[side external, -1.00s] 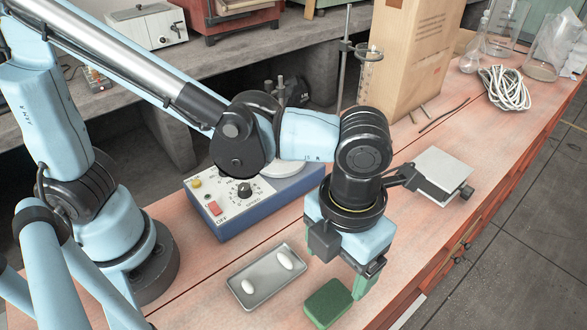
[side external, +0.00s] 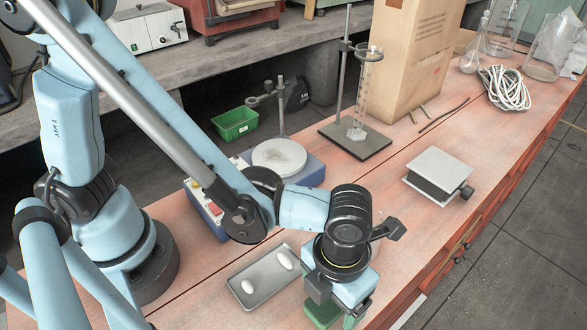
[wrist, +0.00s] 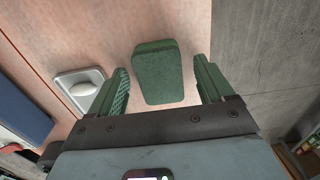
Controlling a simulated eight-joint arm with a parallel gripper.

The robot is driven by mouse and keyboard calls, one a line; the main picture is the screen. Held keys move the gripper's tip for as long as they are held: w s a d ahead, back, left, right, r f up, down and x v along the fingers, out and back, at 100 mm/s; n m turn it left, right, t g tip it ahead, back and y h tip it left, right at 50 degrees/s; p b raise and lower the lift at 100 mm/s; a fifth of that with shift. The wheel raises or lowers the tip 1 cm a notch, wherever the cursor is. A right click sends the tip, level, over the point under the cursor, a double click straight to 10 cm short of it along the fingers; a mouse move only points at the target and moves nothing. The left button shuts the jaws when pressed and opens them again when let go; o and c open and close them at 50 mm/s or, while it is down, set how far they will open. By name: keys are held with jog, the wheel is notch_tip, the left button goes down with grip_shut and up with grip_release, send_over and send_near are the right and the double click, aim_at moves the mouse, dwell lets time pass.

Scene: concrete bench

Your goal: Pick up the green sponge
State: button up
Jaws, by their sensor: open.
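The green sponge (wrist: 158,72) is a textured block lying on the pinkish bench top. In the wrist view it lies between the two green fingers of my gripper (wrist: 163,82), with a gap on each side. In the side view my gripper (side external: 336,303) is low over the sponge (side external: 321,314) and hides much of it. My gripper is open and empty. How high its fingertips are above the bench is hard to tell.
A metal tray (side external: 262,291) with two white oval pieces is just left of my gripper. A hot-plate stirrer (side external: 311,171), a stand base (side external: 372,147) and a small lifting platform (side external: 440,168) are farther back. The bench's front edge is close on the right.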

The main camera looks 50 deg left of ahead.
jog(key=c, duration=1.2)
jog(key=shift+c, duration=0.2)
notch_tip(320, 180, up, 10)
dwell(0.3)
